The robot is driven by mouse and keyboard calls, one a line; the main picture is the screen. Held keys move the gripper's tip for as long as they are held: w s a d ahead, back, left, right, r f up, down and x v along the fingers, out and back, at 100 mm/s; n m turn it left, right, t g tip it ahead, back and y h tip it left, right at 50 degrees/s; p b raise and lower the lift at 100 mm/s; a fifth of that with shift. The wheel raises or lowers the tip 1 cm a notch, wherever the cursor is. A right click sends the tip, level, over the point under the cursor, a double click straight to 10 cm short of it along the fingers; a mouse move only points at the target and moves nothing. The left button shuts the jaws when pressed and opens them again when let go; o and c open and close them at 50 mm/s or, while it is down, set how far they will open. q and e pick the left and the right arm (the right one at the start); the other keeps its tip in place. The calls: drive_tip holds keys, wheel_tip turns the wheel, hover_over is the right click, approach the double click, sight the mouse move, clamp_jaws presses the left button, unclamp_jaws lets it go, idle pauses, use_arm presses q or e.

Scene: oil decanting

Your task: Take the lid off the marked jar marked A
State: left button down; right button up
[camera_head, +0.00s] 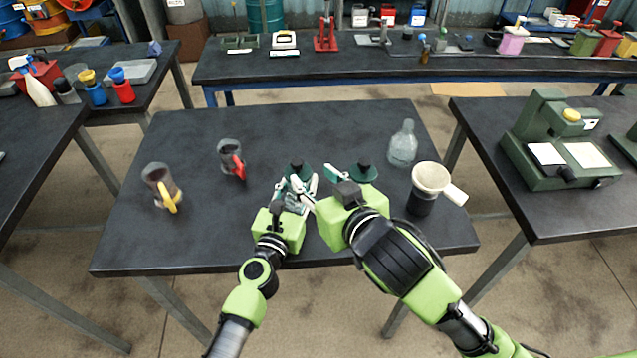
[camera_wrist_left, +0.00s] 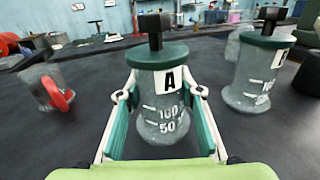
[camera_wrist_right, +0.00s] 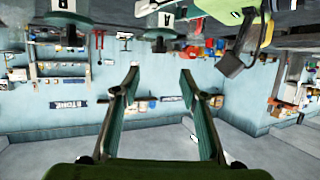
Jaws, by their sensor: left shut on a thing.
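A clear jar marked A (camera_wrist_left: 165,105) stands upright on the table, with a dark green lid (camera_wrist_left: 160,55) and black knob on top. The lid also shows in the head view (camera_head: 298,170). My left gripper (camera_wrist_left: 160,96) is shut on the jar's body, below the lid.
A glass bottle (camera_head: 402,146) and a dark container with a cream funnel (camera_head: 432,178) stand at the right. A red-handled mug (camera_head: 230,155) and a yellow-handled mug (camera_head: 160,182) stand at the left. The far middle of the table (camera_head: 300,120) is clear.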

sight(297, 161)
drive_tip(key=x, duration=0.5)
drive_tip(key=f+x, duration=0.1)
drive_tip(key=x, duration=0.5)
drive_tip(key=shift+w+d+f, duration=0.1)
drive_tip(key=shift+f, duration=0.15)
drive_tip(key=shift+c, duration=0.3)
clamp_jaws()
drive_tip(key=shift+r, duration=0.15)
drive_tip(key=shift+r, duration=1)
drive_tip(key=shift+r, duration=0.1)
